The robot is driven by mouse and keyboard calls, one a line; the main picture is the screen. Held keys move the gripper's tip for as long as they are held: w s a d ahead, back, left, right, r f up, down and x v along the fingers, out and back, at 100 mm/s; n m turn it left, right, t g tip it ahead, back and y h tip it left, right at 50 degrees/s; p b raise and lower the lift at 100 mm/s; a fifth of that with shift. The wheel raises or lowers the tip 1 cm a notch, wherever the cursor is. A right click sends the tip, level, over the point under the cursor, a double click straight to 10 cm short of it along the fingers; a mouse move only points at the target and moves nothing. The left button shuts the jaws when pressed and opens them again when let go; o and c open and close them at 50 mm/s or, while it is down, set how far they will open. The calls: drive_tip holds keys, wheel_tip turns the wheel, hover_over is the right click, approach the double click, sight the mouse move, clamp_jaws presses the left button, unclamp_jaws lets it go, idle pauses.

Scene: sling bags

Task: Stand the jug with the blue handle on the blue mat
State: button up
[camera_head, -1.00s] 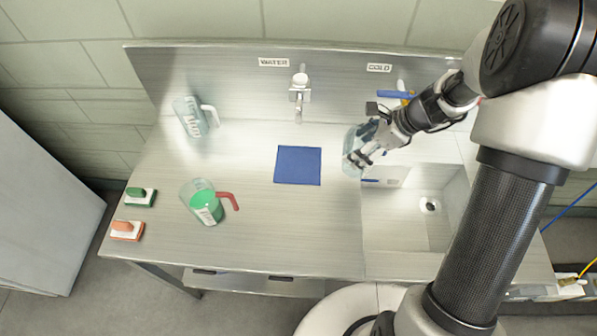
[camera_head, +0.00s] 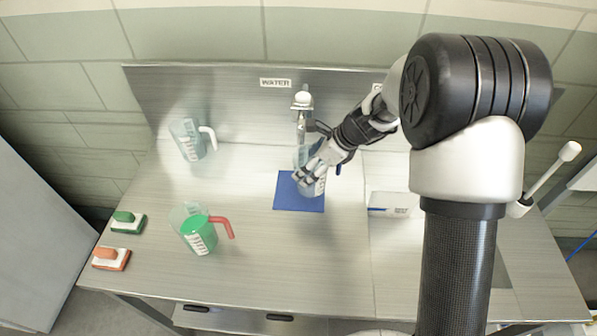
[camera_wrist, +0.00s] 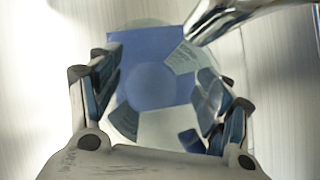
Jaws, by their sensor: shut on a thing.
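My gripper (camera_head: 309,176) is shut on a clear jug (camera_head: 317,188) with a blue handle (camera_head: 339,166). The jug looks roughly upright and sits over the right part of the blue mat (camera_head: 285,200). I cannot tell whether its base touches the mat. In the wrist view, the jug (camera_wrist: 150,127) is between the fingers of my gripper (camera_wrist: 160,90), and the blue mat (camera_wrist: 135,45) shows beneath and through it. Fingers hide part of the jug's side.
A tap (camera_head: 302,103) stands just behind the held jug. A white-handled jug (camera_head: 187,138) stands at the back left, and a red-handled jug with green contents (camera_head: 199,232) at the front left.

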drive_tip(key=a, duration=0.1)
drive_tip(key=w+a, duration=0.1)
drive_tip(key=a, duration=0.1)
drive_tip(key=shift+w, duration=0.1)
wheel_tip(320, 180, down, 4)
drive_tip(key=shift+a+r+b, duration=0.15)
drive_tip(key=shift+b, duration=1.05)
drive_tip(key=shift+r, duration=0.1)
drive_tip(key=o, duration=1.1)
